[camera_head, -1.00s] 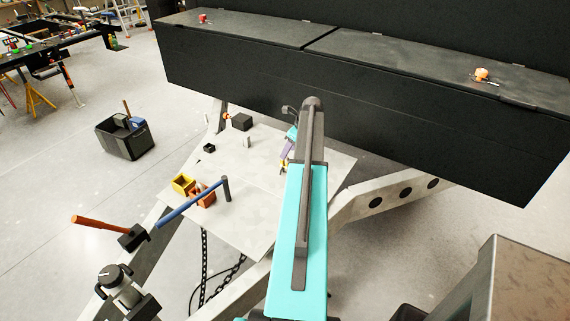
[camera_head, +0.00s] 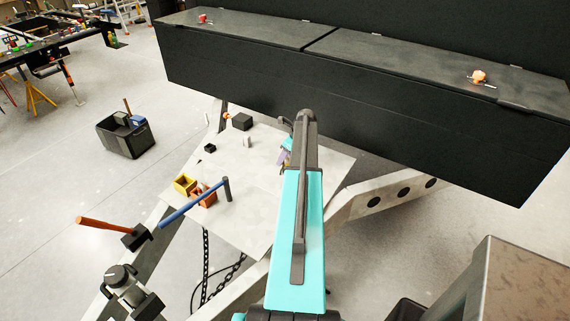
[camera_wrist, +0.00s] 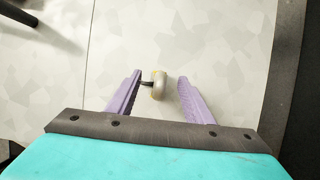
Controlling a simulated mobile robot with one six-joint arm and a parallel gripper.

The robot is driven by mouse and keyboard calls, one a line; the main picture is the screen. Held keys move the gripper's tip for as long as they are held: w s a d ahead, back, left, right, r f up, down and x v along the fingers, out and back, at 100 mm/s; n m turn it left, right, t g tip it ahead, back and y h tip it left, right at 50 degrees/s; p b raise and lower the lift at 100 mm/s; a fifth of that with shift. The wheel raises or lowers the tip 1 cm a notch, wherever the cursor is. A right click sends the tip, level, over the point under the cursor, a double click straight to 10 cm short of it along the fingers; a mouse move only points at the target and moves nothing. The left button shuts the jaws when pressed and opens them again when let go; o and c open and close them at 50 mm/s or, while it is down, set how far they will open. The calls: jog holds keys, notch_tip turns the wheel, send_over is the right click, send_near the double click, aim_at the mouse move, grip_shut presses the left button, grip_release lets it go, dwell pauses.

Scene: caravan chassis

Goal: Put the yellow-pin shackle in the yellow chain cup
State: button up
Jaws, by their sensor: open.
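The shackle (camera_wrist: 158,86) is a small rounded greyish piece with yellowish patches, on the pale panel in the wrist view. A dark stub sticks out on its left, close to the left finger. My gripper (camera_wrist: 160,77) is open, with its purple fingers either side of the shackle; the right finger is clear of it. In the head view my gripper (camera_head: 284,157) is low over the panel, mostly behind my arm, and the shackle cannot be made out. The yellow chain cup (camera_head: 184,184) stands on the panel, left of my gripper.
An orange-brown cup (camera_head: 203,197) adjoins the yellow one, with a blue-handled hammer (camera_head: 195,203) beside it. Small dark blocks (camera_head: 242,121) and a pale upright piece (camera_head: 247,142) stand farther back on the panel (camera_head: 270,205). A long black box (camera_head: 350,115) rises behind.

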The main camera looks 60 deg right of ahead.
grip_shut()
dwell(0.3)
jog(key=shift+r, duration=0.2)
jog(key=shift+r+b, duration=1.1)
jog(key=shift+r, duration=0.3)
jog(key=s+a+r+b, duration=0.1)
jog(key=s+a+b, duration=0.1)
jog(key=s+a, duration=0.2)
jog(key=s+a+r+b, duration=0.1)
jog(key=s+a+b, duration=0.2)
jog(key=a, duration=0.6)
jog(key=shift+s+a, duration=0.15)
jog(key=shift+s, duration=0.8)
